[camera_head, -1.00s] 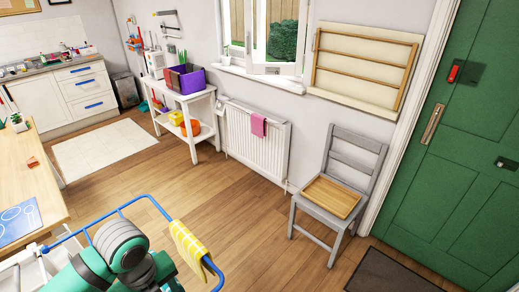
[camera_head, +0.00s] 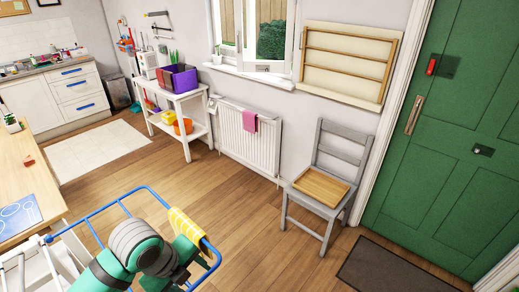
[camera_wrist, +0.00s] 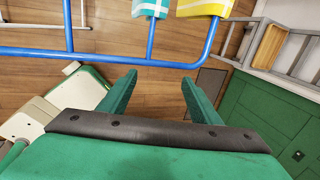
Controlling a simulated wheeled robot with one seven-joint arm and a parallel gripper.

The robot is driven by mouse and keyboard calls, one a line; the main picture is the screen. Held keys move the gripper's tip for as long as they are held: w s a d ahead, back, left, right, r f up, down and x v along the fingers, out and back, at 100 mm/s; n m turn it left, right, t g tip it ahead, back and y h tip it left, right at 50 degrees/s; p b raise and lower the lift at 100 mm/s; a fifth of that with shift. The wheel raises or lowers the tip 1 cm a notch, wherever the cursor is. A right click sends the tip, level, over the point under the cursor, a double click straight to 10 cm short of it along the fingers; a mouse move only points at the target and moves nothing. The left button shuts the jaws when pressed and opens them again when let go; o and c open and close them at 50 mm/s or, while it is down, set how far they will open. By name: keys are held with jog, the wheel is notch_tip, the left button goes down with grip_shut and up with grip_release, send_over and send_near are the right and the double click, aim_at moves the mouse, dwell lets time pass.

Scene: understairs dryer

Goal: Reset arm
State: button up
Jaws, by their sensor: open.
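My gripper (camera_wrist: 160,95) is open and empty in the wrist view, its two green fingers apart over the wood floor. A blue rail (camera_wrist: 130,57) crosses just beyond the fingertips in that view. A teal striped cloth (camera_wrist: 150,8) and a yellow striped cloth (camera_wrist: 205,6) hang on the blue rail there. In the head view my green and grey arm is folded low in the picture, beside the blue rail (camera_head: 120,203) and the yellow cloth (camera_head: 187,228). The fingers are not clearly visible in the head view.
A grey chair (camera_head: 337,155) with a wooden tray (camera_head: 321,187) on its seat stands by the green door (camera_head: 445,130). A white radiator (camera_head: 248,138) with a pink cloth (camera_head: 250,121) is on the wall. A wooden table (camera_head: 25,175) is at left. The middle floor is clear.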

jog(key=w+d+r+n+t+h, duration=0.3)
jog(key=w+d+r+n+t, duration=0.15)
jog(key=d, duration=0.45)
jog(key=w+d+r+n+t+h, duration=0.2)
jog(key=w+d+r+n+t, duration=0.25)
jog(key=d, duration=0.35)
jog(key=w+d+r+n+t+h, duration=0.3)
jog(key=w+d+r+n+t, duration=0.15)
jog(key=d, duration=0.45)
jog(key=s+a+f+n+t+y, duration=0.1)
jog(key=s+a+f+n+y, duration=0.2)
jog(key=s+f+n+y, duration=1.05)
jog(key=s+a+f+h, duration=0.1)
jog(key=s+f, duration=0.2)
jog(key=s, duration=0.5)
jog(key=s+a+f+m+g+h, duration=0.1)
jog(key=s+a+f, duration=0.1)
jog(key=s, duration=0.6)
jog(key=s+a+f+g+h, duration=0.1)
jog(key=s+a+f, duration=0.1)
jog(key=s+f, duration=0.3)
jog(key=s, duration=0.4)
jog(key=shift+a, duration=0.25)
jog(key=shift+s+h, duration=0.1)
jog(key=shift+h, duration=0.15)
